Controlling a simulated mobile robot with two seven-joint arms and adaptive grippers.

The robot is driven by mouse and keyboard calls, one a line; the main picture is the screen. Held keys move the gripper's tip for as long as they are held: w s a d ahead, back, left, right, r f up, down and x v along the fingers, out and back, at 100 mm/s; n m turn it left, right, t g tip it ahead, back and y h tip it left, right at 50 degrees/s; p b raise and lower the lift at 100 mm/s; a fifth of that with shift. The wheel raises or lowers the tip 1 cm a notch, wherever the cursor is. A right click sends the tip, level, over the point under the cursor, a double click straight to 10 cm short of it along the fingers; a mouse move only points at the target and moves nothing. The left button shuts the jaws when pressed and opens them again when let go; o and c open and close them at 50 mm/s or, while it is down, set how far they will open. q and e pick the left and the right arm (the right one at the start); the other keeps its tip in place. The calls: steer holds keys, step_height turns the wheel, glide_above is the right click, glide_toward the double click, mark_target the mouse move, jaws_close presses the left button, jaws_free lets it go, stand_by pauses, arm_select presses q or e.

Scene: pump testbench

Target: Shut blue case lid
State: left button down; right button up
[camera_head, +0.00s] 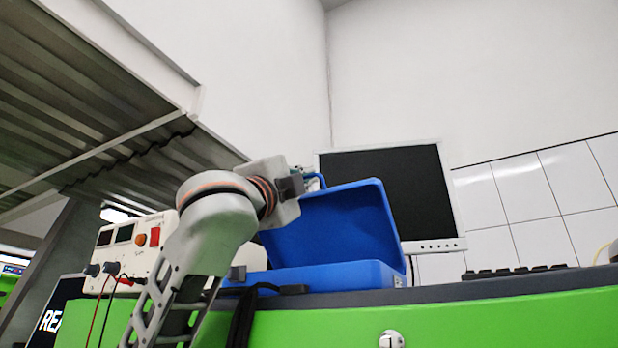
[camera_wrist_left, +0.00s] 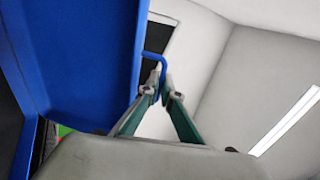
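The blue case (camera_head: 330,277) sits open on the bench, its lid (camera_head: 335,225) raised and leaning back. A thin blue handle (camera_head: 318,179) sticks out at the lid's upper left edge. My left gripper (camera_head: 309,174) is at that handle, partly hidden behind its own wrist. In the left wrist view the lid (camera_wrist_left: 85,60) fills the left side, and the handle (camera_wrist_left: 154,56) bends down between the fingertips of my left gripper (camera_wrist_left: 160,80). The fingers are close together on the handle. My right gripper is not in view.
A monitor (camera_head: 402,190) stands close behind the case. A power supply (camera_head: 130,245) with red and black leads is at the left. A keyboard (camera_head: 515,270) lies to the right on the dark bench top (camera_head: 480,287). The air above the lid is clear.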

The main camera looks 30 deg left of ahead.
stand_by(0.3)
arm_select(q)
steer(key=c, duration=2.6)
jaws_free()
steer(key=shift+s+f, duration=0.1)
steer(key=shift+s, duration=0.05)
steer(key=v, duration=1.1)
steer(key=shift+s+f, duration=0.2)
steer(key=shift+f, duration=0.05)
